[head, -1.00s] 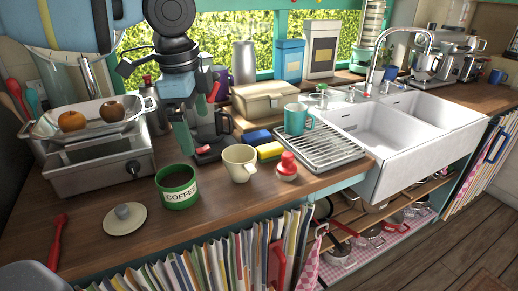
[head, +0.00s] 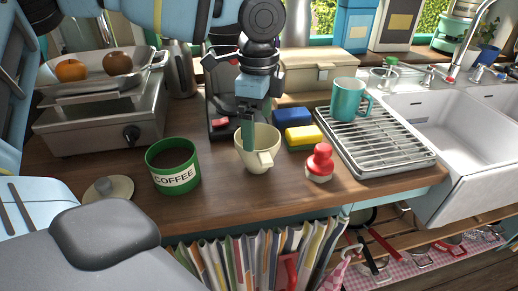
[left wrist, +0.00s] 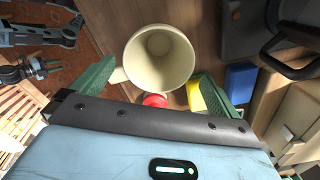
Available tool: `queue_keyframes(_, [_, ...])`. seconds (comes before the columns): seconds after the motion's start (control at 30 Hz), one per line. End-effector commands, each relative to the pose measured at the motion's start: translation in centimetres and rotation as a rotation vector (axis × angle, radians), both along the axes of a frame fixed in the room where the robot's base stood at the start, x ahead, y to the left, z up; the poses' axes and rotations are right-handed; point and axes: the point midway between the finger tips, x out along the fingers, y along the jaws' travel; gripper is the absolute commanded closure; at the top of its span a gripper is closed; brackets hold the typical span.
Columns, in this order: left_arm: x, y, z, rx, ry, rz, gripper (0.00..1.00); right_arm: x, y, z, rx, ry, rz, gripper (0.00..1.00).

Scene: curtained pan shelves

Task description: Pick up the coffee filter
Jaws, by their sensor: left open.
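I cannot clearly make out a coffee filter. A dark coffee machine (head: 221,122) stands behind my left gripper, which hides part of it. In the left wrist view a dark body with a black handle (left wrist: 287,49) shows at the upper right; I cannot tell whether it is the filter. My left gripper (head: 248,148) points down, open, at the cream mug (head: 268,158). In the left wrist view the mug (left wrist: 160,60) lies between the two green fingers, apparently empty; I cannot tell whether they touch it.
A green coffee tin (head: 173,168) and a lid (head: 108,189) lie left of the mug. A red-topped shaker (head: 319,163), a yellow sponge (head: 303,136), a blue sponge (head: 292,117) and a drying rack (head: 400,158) are on the right. Bare counter shows in front.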

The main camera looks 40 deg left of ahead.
Motion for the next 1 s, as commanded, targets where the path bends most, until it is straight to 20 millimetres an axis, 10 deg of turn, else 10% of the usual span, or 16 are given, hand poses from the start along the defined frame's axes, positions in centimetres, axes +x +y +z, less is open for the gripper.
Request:
queue_keyframes(0.87, [-0.4, -0.1, -5.8, 0.001, 0.000, 0.001, 0.00, 0.8, -0.1, 0.6, -0.001, -0.021, 0.001, 0.64])
queue_keyframes(1.0, [-0.4, -0.1, -5.8, 0.001, 0.000, 0.001, 0.14, 0.8, -0.1, 0.6, -0.002, -0.020, 0.001, 0.64])
